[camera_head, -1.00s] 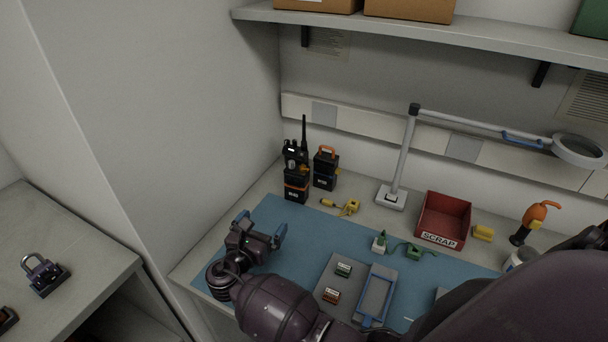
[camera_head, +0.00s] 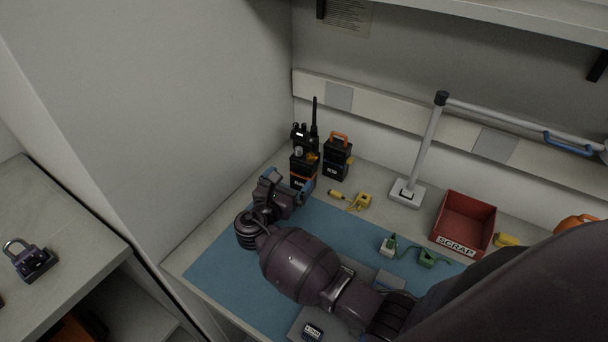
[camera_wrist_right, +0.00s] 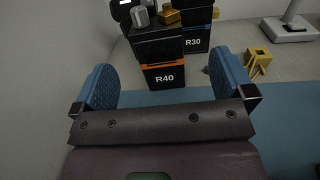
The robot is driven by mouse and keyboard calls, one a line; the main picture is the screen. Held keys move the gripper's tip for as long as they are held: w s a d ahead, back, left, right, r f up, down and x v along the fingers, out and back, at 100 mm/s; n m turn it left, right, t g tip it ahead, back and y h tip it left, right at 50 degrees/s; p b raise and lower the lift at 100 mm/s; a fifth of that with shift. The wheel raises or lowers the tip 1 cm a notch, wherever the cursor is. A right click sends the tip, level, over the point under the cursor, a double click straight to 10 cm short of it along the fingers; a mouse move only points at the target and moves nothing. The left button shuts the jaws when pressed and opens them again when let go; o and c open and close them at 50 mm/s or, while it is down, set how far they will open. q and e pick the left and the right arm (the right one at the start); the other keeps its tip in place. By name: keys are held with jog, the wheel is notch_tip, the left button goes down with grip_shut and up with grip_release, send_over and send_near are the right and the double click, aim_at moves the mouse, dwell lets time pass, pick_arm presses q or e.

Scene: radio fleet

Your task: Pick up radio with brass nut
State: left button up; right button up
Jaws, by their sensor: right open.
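A black radio (camera_head: 304,142) with a tall antenna stands upright at the back left of the bench, in a black, orange-banded base (camera_head: 303,172) labelled R40. My right gripper (camera_head: 288,188) is open and empty, in front of the base. In the wrist view its blue-padded fingers (camera_wrist_right: 164,84) are spread, with the R40 base (camera_wrist_right: 164,76) visible between and beyond them. My left gripper is not in view.
A black R30 unit (camera_head: 337,160) with an orange handle stands close right of the radio. A yellow plug-like part (camera_head: 362,200), a lamp stand (camera_head: 408,192) and a red SCRAP bin (camera_head: 463,224) are farther right. The wall is close on the left. A blue mat (camera_head: 222,262) lies in front.

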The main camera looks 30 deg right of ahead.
aim_at(301, 164)
jog(key=shift+b+x, duration=0.45)
jog(key=shift+x, duration=1.05)
jog(key=b+x, duration=0.2)
jog(key=x, duration=0.2)
jog(key=shift+w+a+f, duration=0.15)
jog(key=shift+w, duration=0.05)
jog(key=shift+w+d, duration=0.15)
jog(key=shift+d, duration=0.1)
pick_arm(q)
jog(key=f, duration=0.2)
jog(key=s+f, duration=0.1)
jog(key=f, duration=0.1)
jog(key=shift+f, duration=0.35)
pick_arm(e)
jog(key=shift+r, duration=0.25)
jog(key=shift+c, duration=0.6)
jog(key=c, duration=1.2)
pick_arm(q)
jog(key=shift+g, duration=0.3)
pick_arm(e)
jog(key=shift+c, duration=0.7)
jog(key=shift+r, duration=0.15)
